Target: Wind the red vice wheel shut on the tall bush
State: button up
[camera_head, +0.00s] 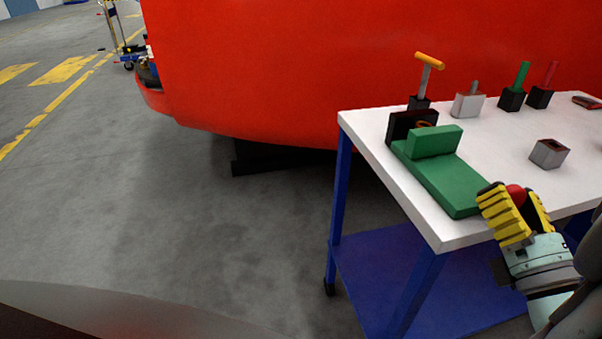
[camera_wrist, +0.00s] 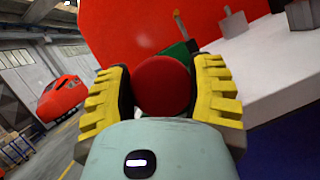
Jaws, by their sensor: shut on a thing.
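The red vice wheel (camera_head: 516,194) is at the near end of the green vice (camera_head: 447,182). My gripper (camera_head: 517,205) has its yellow-and-black fingers on either side of the wheel and is shut on it. In the wrist view the round red wheel (camera_wrist: 163,86) sits between the two fingers (camera_wrist: 163,92). The vice lies on the white table top, with a green jaw (camera_head: 435,141) facing a dark jaw (camera_head: 411,124). A small orange-brown ring shape (camera_head: 425,124) shows between the jaws; I cannot tell for sure whether it is the tall bush. Its lower part is hidden.
The white table (camera_head: 400,195) has blue legs and a blue lower shelf. A grey block (camera_head: 549,153), an orange-handled tool (camera_head: 428,62), a grey holder (camera_head: 467,105) and green- and red-handled tools stand on it. A large red train nose rises behind. Open floor lies left.

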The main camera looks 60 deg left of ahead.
jog(key=m, duration=0.2)
jog(key=m+t+h+p, duration=0.1)
jog(key=m, duration=0.1)
jog(key=shift+r+m+t+h, duration=0.1)
jog(key=shift+m+t+h, duration=0.2)
jog(key=shift+m+h+p, duration=0.4)
jog(key=shift+m+p, duration=0.35)
jog(key=shift+m, duration=0.35)
jog(key=shift+w+m+t, duration=0.1)
jog(key=shift+m+t, duration=0.2)
jog(key=o, duration=1.2)
jog(key=shift+f, duration=0.2)
jog(key=shift+c, duration=0.2)
jog(key=shift+w+d, duration=0.1)
jog(key=v, duration=0.7)
jog(key=shift+s+d, duration=0.25)
jog(key=shift+s, duration=0.15)
jog(key=shift+o, duration=0.2)
jog(key=shift+r, duration=0.1)
